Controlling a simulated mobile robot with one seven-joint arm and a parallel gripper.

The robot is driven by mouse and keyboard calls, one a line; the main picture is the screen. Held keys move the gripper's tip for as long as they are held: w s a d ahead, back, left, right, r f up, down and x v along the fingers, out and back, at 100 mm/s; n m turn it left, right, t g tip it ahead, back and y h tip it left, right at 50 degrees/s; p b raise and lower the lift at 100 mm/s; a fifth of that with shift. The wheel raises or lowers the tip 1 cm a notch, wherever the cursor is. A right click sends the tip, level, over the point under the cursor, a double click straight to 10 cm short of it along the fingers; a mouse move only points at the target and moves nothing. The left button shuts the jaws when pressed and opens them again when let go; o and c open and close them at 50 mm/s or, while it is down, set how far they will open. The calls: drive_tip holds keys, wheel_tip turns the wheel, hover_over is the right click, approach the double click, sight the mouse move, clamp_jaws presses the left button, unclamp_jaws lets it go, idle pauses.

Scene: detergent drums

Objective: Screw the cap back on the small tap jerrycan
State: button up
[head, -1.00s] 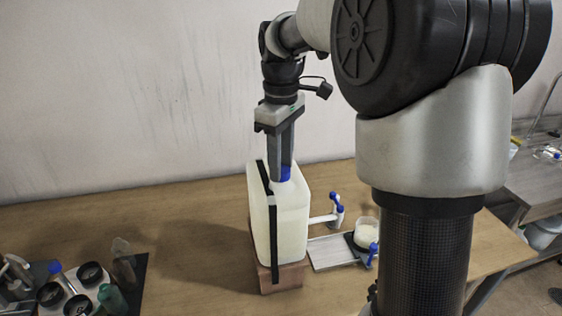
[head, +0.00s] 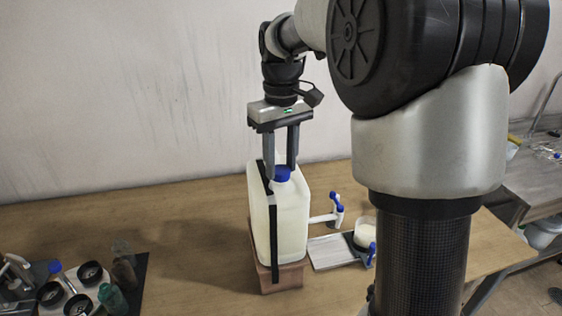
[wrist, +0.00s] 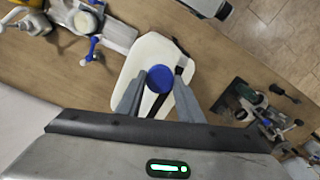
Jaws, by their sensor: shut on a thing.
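The small tap jerrycan (head: 290,222) is whitish and translucent, with a black strip down its front. It stands upright on a brown block (head: 282,280) and has a tap (head: 338,209) with blue parts on its right side. The blue cap (head: 283,174) sits at the mouth on top; it also shows in the wrist view (wrist: 160,78). My gripper (head: 282,172) points straight down over the jerrycan and is shut on the cap, one finger on each side. The mouth's thread is hidden under the cap.
A grey tray (head: 326,253) lies right of the jerrycan, with a white cup (head: 365,233) on a dark disc at its right end. Several bottles and dark round parts stand on a dark mat (head: 138,268) at the lower left. The table (head: 190,230) between is clear.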

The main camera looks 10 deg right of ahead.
drive_tip(key=shift+f, duration=0.15)
drive_tip(key=m, duration=0.4)
drive_tip(key=shift+m, duration=0.3)
drive_tip(key=shift+s+m, duration=0.1)
drive_tip(key=shift+m, duration=0.5)
drive_tip(key=m, duration=0.4)
drive_tip(key=o, duration=1.6)
